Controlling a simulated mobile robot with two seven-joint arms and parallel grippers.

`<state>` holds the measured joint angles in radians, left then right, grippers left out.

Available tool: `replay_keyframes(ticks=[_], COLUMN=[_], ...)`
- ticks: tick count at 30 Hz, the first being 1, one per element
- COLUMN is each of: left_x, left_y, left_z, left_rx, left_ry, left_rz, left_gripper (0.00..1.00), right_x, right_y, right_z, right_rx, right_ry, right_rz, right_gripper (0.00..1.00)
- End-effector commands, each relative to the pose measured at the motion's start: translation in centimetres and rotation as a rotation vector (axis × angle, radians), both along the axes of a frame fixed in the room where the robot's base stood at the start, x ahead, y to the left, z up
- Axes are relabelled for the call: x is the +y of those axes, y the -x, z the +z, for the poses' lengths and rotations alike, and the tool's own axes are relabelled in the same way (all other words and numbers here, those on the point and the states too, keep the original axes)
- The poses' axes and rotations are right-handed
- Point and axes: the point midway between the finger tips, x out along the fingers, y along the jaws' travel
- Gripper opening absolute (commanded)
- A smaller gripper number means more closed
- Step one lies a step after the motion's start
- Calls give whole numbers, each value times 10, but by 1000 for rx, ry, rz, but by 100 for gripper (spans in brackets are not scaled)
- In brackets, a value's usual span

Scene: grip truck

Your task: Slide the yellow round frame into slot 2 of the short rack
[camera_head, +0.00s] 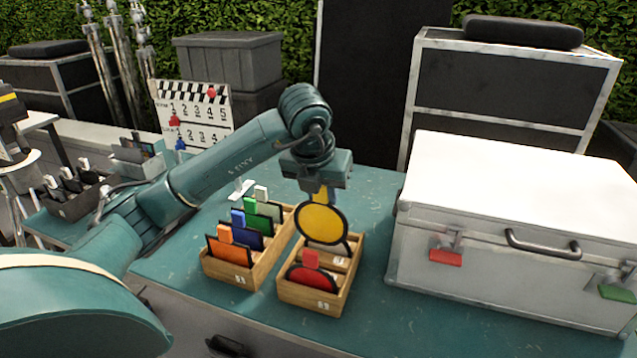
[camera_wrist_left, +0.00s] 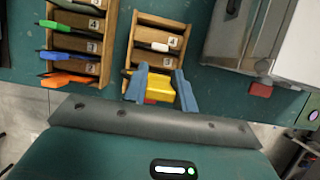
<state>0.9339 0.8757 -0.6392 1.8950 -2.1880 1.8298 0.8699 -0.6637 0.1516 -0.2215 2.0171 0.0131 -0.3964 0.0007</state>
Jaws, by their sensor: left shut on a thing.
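My left gripper (camera_head: 320,188) is shut on the yellow tab of the yellow round frame (camera_head: 321,223). The frame hangs upright with a dark rim, and its lower edge overlaps the short rack in the head view. I cannot tell whether it is above the rack or touching it. The short rack (camera_head: 308,299) is wooden; a red round frame (camera_head: 311,278) stands in its front. In the left wrist view the blue fingers (camera_wrist_left: 161,88) hold the yellow tab (camera_wrist_left: 159,86) over the near end of the short rack (camera_wrist_left: 134,42). A white-tabbed piece (camera_wrist_left: 158,46) sits farther back.
A longer wooden rack (camera_head: 231,279) with orange, blue, green and white tabbed frames stands close on the left. A large silver case (camera_head: 480,215) stands on the right. A clapperboard (camera_head: 195,112) is at the back. The teal tabletop (camera_head: 410,320) is bare at the front right.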

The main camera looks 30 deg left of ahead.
Motion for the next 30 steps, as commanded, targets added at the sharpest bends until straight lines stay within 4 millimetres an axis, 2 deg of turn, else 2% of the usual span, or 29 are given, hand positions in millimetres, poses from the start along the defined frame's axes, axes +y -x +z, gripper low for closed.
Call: replay_keyframes(ticks=[7,18,30], left_x=[0,0,0], left_y=[0,0,0], left_z=[-15,-48,-49], left_rx=[-1,-1,-1], left_ry=[1,0,0], left_rz=[0,0,0], left_gripper=[0,0,0], right_x=[5,15,15], right_y=[3,-3,-7], right_z=[-10,-9,-1], right_rx=[4,-51,-73], right_ry=[-8,-27,-28], right_rz=[6,36,44], right_gripper=[36,36,36])
